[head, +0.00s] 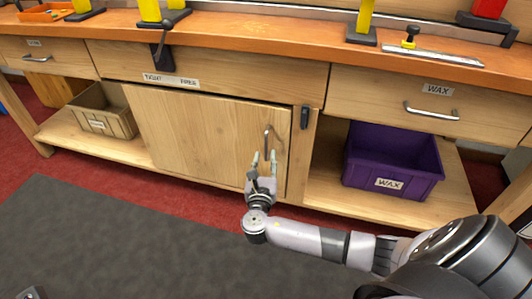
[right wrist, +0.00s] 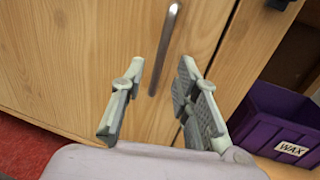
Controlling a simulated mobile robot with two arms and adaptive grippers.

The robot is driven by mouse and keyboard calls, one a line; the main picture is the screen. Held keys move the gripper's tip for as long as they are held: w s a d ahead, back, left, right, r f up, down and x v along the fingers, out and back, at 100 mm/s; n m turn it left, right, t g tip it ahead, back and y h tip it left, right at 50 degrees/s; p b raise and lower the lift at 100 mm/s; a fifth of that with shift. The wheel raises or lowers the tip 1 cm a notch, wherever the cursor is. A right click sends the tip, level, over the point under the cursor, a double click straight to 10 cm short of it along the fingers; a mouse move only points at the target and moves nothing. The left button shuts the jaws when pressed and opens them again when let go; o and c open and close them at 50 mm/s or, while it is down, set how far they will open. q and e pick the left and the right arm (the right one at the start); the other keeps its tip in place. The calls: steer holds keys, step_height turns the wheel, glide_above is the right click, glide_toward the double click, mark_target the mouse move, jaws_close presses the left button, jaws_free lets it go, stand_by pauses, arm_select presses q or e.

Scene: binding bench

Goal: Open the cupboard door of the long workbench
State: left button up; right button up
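The cupboard door (head: 195,135) of the long workbench (head: 235,72) is a plain wooden panel and looks shut. Its upright metal handle (head: 267,141) is near the door's right edge. My right gripper (head: 264,160) is at the lower end of the handle, fingers pointing at the door. In the right wrist view the handle (right wrist: 165,50) shows beyond the fingertips of my right gripper (right wrist: 162,75), lined up with the gap between them. The fingers are apart with nothing between them.
A purple wax bin (head: 388,165) stands on the open shelf right of the door, and a beige bin (head: 103,112) on the left shelf. A dark latch (head: 304,117) is on the post beside the door. A grey mat (head: 120,240) covers clear floor in front.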

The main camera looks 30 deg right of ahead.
mark_target(266, 150)
steer(key=shift+b+x, duration=0.75)
steer(key=shift+x, duration=2)
steer(key=shift+c, duration=0.4)
jaws_close()
